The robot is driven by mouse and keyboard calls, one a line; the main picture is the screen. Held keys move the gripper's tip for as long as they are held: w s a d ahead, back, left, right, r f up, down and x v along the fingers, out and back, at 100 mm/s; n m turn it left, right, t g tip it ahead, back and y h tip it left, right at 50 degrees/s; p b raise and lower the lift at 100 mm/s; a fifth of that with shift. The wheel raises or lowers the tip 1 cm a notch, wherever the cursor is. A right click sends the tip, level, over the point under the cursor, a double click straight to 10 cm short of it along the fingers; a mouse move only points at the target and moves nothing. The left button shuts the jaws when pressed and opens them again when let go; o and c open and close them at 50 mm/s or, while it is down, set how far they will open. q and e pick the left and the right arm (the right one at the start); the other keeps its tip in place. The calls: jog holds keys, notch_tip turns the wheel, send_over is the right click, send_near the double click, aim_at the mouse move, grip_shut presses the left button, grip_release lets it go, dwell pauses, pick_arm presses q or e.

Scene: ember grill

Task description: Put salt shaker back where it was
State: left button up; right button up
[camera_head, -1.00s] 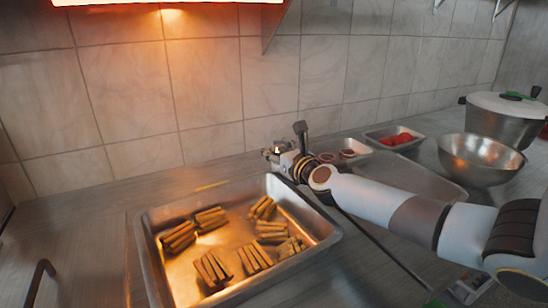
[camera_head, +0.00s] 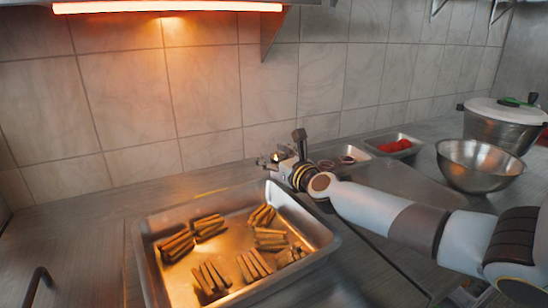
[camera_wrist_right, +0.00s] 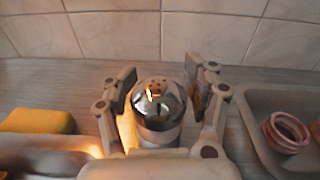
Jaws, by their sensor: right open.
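The salt shaker (camera_wrist_right: 158,108) shows in the right wrist view as an upright-looking piece with a shiny metal dome and a paler body below. My right gripper (camera_wrist_right: 163,82) is open, with one finger on each side of the shaker. A gap shows on the right side; I cannot tell whether the left finger touches it. In the head view my right gripper (camera_head: 278,158) is low behind the far edge of the metal tray. The shaker is too small to make out clearly there. My left gripper is not in view.
A metal tray (camera_head: 150,262) with bundles of sticks lies in front of the gripper. To the right stand small cups, a tray of red pieces (camera_head: 394,145), a steel bowl (camera_head: 480,163) and a lidded pot (camera_head: 503,125). A yellow block (camera_wrist_right: 38,121) lies left in the wrist view.

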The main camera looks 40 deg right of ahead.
jog(key=shift+r, duration=0.2)
jog(key=p+v, duration=0.1)
jog(key=v, duration=1.1)
jog(key=shift+s+f, duration=0.1)
